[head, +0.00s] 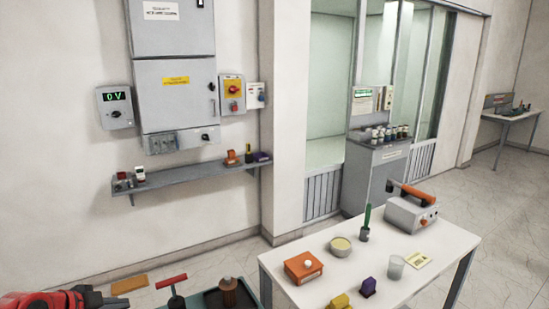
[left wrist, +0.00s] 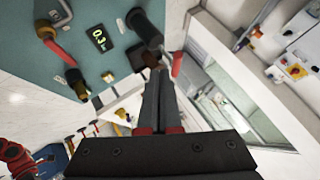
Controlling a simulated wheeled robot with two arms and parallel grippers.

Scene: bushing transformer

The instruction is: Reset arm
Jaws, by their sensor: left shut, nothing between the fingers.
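My left arm's red end (head: 50,299) comes in at the bottom left corner of the head view, with the dark gripper (head: 105,302) at its tip. In the left wrist view the left gripper (left wrist: 160,75) has its two dark fingers together, with nothing between them. A teal surface (left wrist: 75,65) with a small lit display (left wrist: 99,38) lies beyond the fingers at the upper left. A red-handled part (left wrist: 58,50) and a dark cylindrical part (left wrist: 145,32) are on it. My right gripper is not seen in either view.
In the head view a red T-handle (head: 172,282) and a brown bushing-like part (head: 229,291) stand near the gripper. A white table (head: 310,255) holds an orange box (head: 303,267), a bowl (head: 341,247) and a white device (head: 410,213). A wall shelf (head: 200,172) and grey cabinet (head: 177,95) stand behind.

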